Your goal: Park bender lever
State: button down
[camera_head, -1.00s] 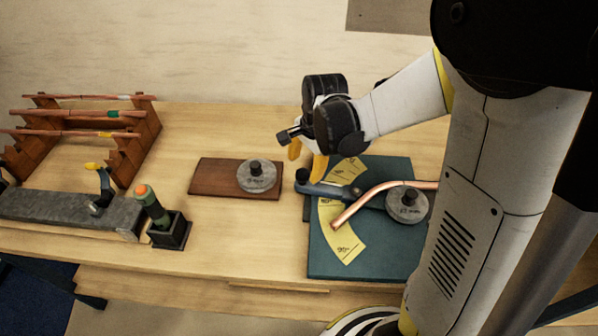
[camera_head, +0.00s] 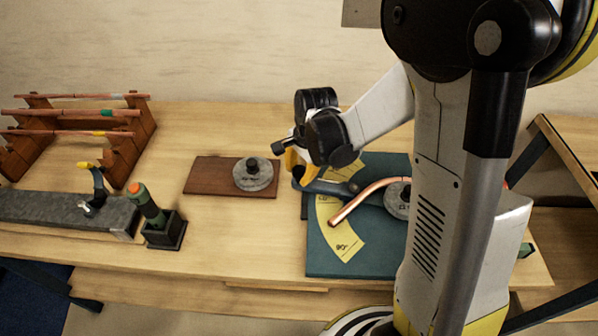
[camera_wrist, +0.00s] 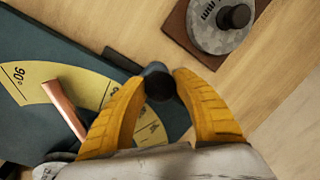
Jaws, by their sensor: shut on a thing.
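The bender (camera_head: 325,262) is a dark teal plate with a yellow angle scale (camera_head: 343,243) and a grey round former (camera_head: 397,203). Its blue lever (camera_head: 328,187) points left, with its black-knobbed end at the plate's upper-left edge. A bent copper tube (camera_head: 350,204) curves around the former; its free end lies over the scale. My gripper (camera_head: 298,170) is shut on the lever's knob end. In the wrist view, its yellow fingers (camera_wrist: 160,84) sit on both sides of the black knob (camera_wrist: 160,87). My arm hides the plate's right part.
A brown board (camera_head: 212,178) with a grey disc (camera_head: 253,174) lies left of the bender. Farther left are a wooden rack (camera_head: 127,150) of copper tubes, a grey block (camera_head: 60,210) and a green tool in a black holder (camera_head: 165,232). The bench front is clear.

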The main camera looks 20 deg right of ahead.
jog(key=w+d+m, duration=0.1)
jog(key=w+d, duration=0.2)
jog(key=w+d+m+b, duration=0.1)
jog(key=w+d+m, duration=0.1)
jog(key=w+d, duration=0.1)
jog(key=shift+w+m+h, duration=0.3)
jog(key=shift+w, duration=0.15)
jog(key=w+d+m, duration=0.1)
jog(key=d, duration=0.1)
jog(key=w+d+m, duration=0.1)
jog(key=w+d, duration=0.1)
jog(key=d, duration=0.1)
jog(key=w+d+m, duration=0.1)
jog(key=d, duration=0.2)
jog(key=shift+w+m+h, duration=0.3)
jog(key=shift+w+m, duration=0.05)
jog(key=shift+m, duration=0.05)
jog(key=shift+w+d+r+m, duration=0.1)
jog(key=shift+w+d+m, duration=0.2)
jog(key=shift+d, duration=0.5)
jog(key=c, duration=0.9)
grip_release()
jog(key=shift+d, duration=0.1)
jog(key=shift+c, duration=0.2)
jog(key=shift+d, duration=0.1)
notch_tip(320, 180, up, 12)
jog(key=s, duration=0.2)
jog(key=shift+a, duration=0.45)
